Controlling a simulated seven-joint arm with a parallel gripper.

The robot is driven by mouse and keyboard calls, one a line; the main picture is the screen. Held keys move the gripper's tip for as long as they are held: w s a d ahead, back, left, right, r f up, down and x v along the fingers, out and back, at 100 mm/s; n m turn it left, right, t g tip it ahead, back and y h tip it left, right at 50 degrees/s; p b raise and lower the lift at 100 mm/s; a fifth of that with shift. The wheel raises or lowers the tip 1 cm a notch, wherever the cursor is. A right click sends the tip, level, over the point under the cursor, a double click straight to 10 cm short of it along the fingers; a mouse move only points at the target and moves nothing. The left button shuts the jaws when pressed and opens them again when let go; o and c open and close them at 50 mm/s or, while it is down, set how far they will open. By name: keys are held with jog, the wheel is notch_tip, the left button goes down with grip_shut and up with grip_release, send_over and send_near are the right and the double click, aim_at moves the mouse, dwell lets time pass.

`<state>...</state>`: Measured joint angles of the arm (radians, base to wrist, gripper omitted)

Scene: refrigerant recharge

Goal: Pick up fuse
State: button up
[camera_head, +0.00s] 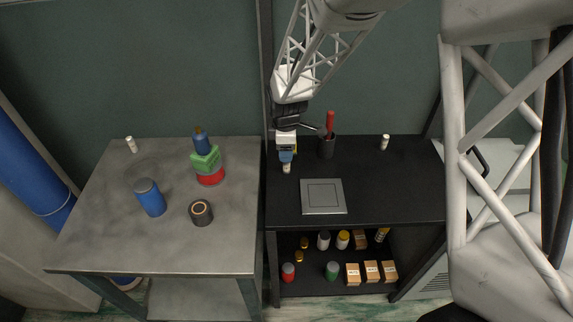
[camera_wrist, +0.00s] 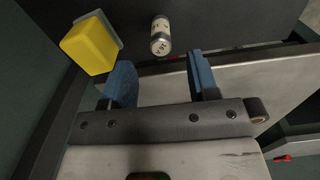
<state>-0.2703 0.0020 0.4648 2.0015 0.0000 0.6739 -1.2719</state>
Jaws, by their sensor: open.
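A small fuse-like cylinder (camera_wrist: 160,35), pale with a grey end cap and dark print, shows in the wrist view just ahead of my gripper (camera_wrist: 160,70). It lies in line with the gap between the two blue fingers, which are apart with nothing between them. In the head view my gripper (camera_head: 286,155) points down at the left part of the black table (camera_head: 390,195), with the cylinder (camera_head: 286,168) just below the fingertips. Similar small white cylinders stand at the back of the black table (camera_head: 384,142) and on the grey table (camera_head: 131,145).
A yellow block (camera_wrist: 88,47) on a grey piece is close left of my fingers. A dark cup (camera_head: 326,146) with a red-handled tool stands to the right, and a grey square plate (camera_head: 323,208) lies in front. The grey table (camera_head: 110,240) holds a blue can (camera_head: 150,198).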

aim_at(286, 166)
jog(key=shift+f, duration=1.3)
jog(key=shift+d+f, duration=0.1)
jog(key=shift+f, duration=2.5)
jog(key=c, duration=1)
jog(key=shift+r, duration=0.15)
